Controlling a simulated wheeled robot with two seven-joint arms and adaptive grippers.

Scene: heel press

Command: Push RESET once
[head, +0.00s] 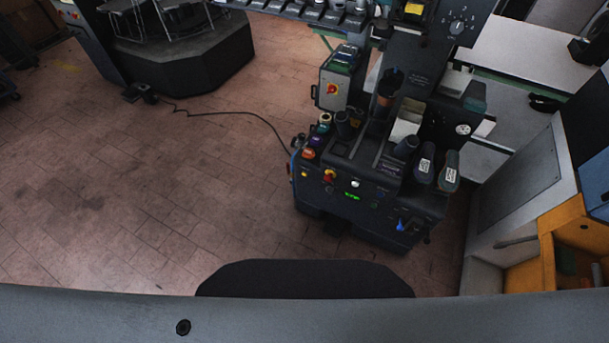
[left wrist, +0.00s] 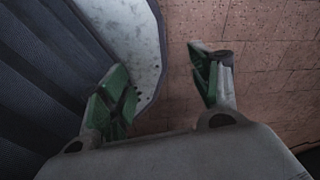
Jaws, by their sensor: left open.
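The dark heel press (head: 365,215) stands right of centre in the head view, its front panel facing me. The panel carries a red knob on yellow (head: 329,175), a white button (head: 355,184), a lit green display (head: 352,196), a small yellow button (head: 304,174) and a blue lever (head: 401,225). The labels are too small to read, so I cannot tell which control is RESET. My left gripper (left wrist: 160,72) shows in the left wrist view with its green-padded fingers apart, empty, above the floor and away from any panel. My right gripper is in neither view.
A grey box with a red switch (head: 332,89) is on the press's left side. A cable (head: 230,114) crosses the floor behind left. An orange-framed cabinet (head: 550,250) stands at right. The tiled floor (head: 130,200) at left is clear.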

